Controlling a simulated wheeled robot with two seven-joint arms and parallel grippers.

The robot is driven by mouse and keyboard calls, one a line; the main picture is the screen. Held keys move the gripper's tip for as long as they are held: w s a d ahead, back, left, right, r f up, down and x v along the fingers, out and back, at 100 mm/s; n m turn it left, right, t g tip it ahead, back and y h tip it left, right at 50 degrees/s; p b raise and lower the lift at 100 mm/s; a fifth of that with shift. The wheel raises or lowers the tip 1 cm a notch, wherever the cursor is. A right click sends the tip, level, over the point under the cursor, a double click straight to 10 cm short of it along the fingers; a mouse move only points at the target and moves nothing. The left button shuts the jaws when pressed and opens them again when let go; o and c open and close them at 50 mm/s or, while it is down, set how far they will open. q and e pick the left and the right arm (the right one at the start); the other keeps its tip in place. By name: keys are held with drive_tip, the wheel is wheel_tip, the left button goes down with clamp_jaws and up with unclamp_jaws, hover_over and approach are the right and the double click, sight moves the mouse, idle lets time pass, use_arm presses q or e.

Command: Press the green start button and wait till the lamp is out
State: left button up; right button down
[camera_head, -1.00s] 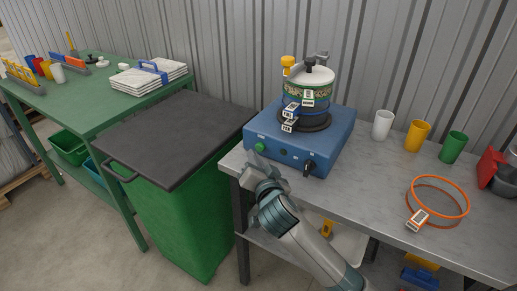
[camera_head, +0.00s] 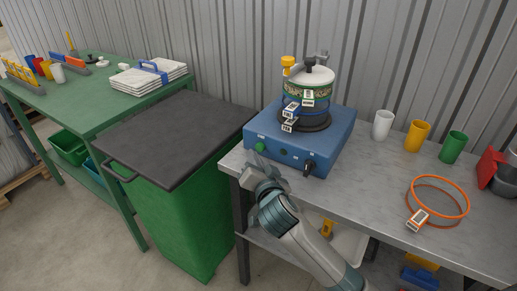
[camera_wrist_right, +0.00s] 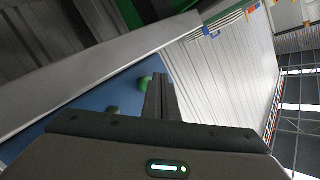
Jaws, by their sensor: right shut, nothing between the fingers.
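My right gripper (camera_head: 257,161) is shut and empty, just below and in front of the green button. In the right wrist view its closed fingers (camera_wrist_right: 160,97) point close to the green button (camera_wrist_right: 145,83); I cannot tell whether they touch. My left gripper is out of view.
A lidded green bin (camera_head: 180,215) stands left of the grey bench (camera_head: 385,185). White, yellow and green cups and an orange hoop (camera_head: 440,180) are on the bench to the right. A green table (camera_head: 95,120) with folded cloths is at the far left.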

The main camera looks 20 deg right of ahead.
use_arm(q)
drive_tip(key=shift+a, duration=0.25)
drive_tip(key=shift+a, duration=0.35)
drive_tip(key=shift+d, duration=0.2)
use_arm(e)
drive_tip(key=shift+w+d, duration=0.25)
drive_tip(key=shift+d, duration=0.05)
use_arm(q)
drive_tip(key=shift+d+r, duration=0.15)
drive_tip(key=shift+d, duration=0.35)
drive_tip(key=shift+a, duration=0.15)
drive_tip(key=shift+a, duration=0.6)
use_arm(e)
drive_tip(key=shift+w+d, duration=0.1)
